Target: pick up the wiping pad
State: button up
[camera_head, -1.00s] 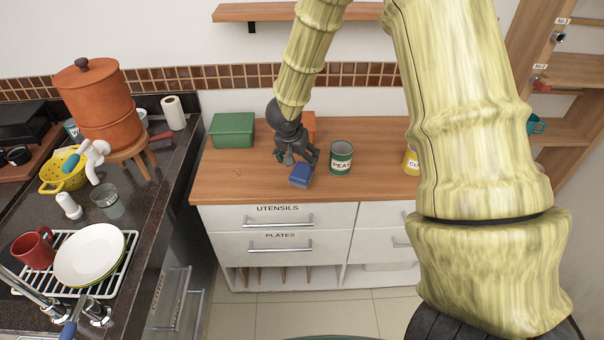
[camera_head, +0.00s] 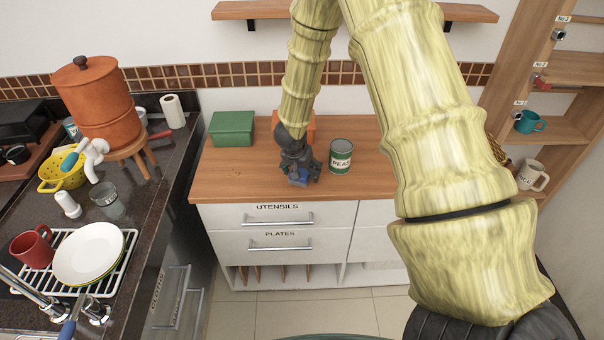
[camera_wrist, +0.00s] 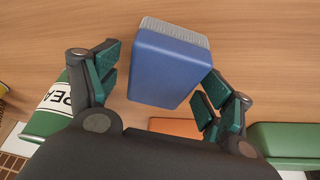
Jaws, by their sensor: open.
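The wiping pad (camera_wrist: 168,66) is a blue block with a grey ribbed face along one side. In the wrist view it lies between the two fingers of my gripper (camera_wrist: 160,88), turned at a slight angle. The right finger is close to its side, and a wider gap shows on the left. In the head view the pad (camera_head: 298,178) is mostly hidden under my gripper (camera_head: 299,172), on the wooden counter near its front edge. My gripper is open around the pad; I cannot tell whether a finger touches it.
A green PEAS can (camera_head: 340,157) stands just right of my gripper. A green box (camera_head: 232,129) is at the back left, and an orange box (camera_head: 309,125) is behind my gripper. The counter's front left (camera_head: 235,181) is clear.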

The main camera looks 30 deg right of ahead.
jog(key=shift+c, duration=0.4)
jog(key=c, duration=1.1)
notch_tip(320, 180, up, 2)
jog(key=shift+r, duration=0.9)
jog(key=s+a+b, duration=0.1)
jog(key=s+a, duration=0.1)
jog(key=s, duration=0.2)
jog(key=s+a+b, duration=0.2)
jog(key=s+a, duration=0.1)
jog(key=s, duration=0.2)
jog(key=s+a+r+b, duration=0.1)
jog(key=s+a+b, duration=0.1)
jog(key=s, duration=0.3)
jog(key=shift+a+r, duration=0.1)
jog(key=shift+a, duration=0.25)
